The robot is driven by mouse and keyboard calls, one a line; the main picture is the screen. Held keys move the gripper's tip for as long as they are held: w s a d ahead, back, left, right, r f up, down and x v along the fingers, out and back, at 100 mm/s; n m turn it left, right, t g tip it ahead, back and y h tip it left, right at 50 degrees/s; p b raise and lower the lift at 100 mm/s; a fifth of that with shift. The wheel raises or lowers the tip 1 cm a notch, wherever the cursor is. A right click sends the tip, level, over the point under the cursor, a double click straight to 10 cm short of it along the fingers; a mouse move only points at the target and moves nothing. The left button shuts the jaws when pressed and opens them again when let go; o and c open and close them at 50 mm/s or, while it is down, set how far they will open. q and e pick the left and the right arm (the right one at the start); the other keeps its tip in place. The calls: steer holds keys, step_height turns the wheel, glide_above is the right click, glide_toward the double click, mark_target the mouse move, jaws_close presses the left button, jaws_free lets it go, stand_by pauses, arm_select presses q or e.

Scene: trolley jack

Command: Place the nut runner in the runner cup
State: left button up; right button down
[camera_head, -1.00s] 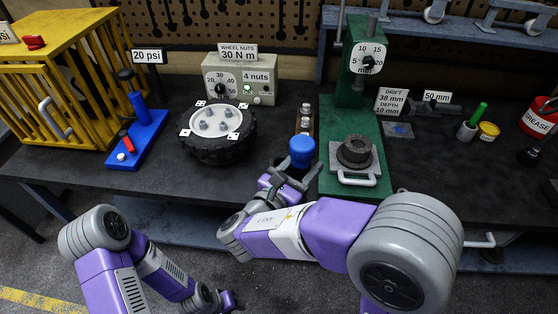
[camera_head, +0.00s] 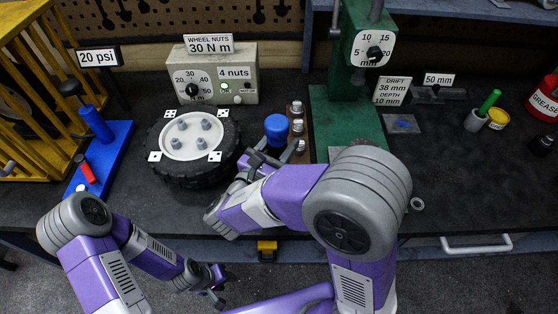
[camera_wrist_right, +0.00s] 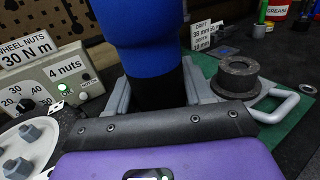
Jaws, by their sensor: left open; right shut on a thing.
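The nut runner has a round blue top (camera_head: 277,128) and a dark lower body. In the right wrist view its blue body (camera_wrist_right: 145,22) stands between grey fingers, and its black lower part runs down behind the gripper's edge. My right gripper (camera_head: 268,160) is shut on it, between the tyre and the strip of nuts. Whether its lower end touches anything is hidden. I cannot make out a runner cup for certain; the arm and gripper cover part of the bench. My left gripper (camera_head: 217,284) is open and empty, low in front of the bench.
A tyre (camera_head: 228,160) with a white hub is on the left. A nut strip (camera_head: 297,125) stands beside the green press (camera_head: 348,115). The torque box (camera_head: 240,75) is behind. A grey cup (camera_head: 474,122) with a green handle is far right.

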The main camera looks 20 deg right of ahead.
steer(key=shift+w+f+b, duration=0.1)
steer(key=shift+f+b, duration=0.6)
steer(key=shift+f, duration=1.5)
steer(key=shift+f, duration=0.15)
steer(key=shift+c, duration=2.3)
jaws_free()
steer(key=p+v, duration=0.1)
steer(key=v, duration=1.1)
